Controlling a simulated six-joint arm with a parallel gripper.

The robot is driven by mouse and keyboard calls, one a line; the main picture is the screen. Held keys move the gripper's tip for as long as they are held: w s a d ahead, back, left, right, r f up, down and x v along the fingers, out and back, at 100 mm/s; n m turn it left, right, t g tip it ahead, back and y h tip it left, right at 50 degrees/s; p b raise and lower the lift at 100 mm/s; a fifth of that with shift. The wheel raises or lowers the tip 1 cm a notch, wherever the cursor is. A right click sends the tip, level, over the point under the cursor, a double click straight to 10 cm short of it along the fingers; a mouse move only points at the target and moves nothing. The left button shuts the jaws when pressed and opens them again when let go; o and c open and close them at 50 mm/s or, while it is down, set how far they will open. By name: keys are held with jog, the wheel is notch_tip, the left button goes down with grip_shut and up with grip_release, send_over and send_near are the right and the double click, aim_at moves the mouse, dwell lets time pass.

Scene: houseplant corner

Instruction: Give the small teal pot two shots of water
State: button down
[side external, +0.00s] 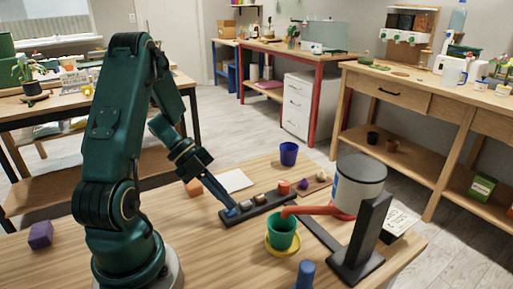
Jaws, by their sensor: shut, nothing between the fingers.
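The small teal-green pot (282,230) stands upright on a yellow saucer (268,246) on the wooden table. The end of a red spout (312,210) reaches to its rim from a grey-lidded tank (360,169). Water in the pot cannot be made out. My gripper (232,210) is shut and empty, its blue fingers pointing down at the left end of a dark strip (264,204), left of the pot. Small coloured pieces sit along this strip, including a red-orange one (284,187). Whether the fingertips touch the strip cannot be told.
A black upright stand (368,240) is right of the pot. A blue cylinder (306,274) stands at the front, a dark blue cup (288,153) behind. White paper (236,180) lies behind the strip; a purple block (40,234) is far left. The front-middle table is clear.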

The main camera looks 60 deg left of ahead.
aim_at(226, 208)
jog(key=shift+r, duration=0.95)
jog(key=shift+r, duration=2.5)
